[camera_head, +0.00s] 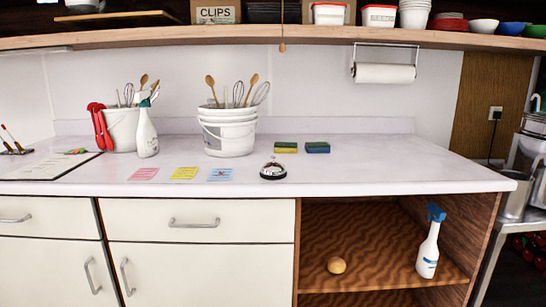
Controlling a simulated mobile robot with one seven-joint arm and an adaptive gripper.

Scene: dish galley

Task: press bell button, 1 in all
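The bell (273,171) stands near the front edge of the pale counter (380,170), a little right of the picture's middle line of sticky notes. It has a shiny silver dome on a dark base, with a small button on top. Nothing touches it. My gripper does not show in the head camera view.
White buckets (228,138) with utensils stand behind the bell. Two sponges (317,147) lie behind it to the right. Sticky notes (220,174) lie to its left. A spray bottle (147,133) stands further left. A shelf (340,36) hangs above. The counter's right side is clear.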

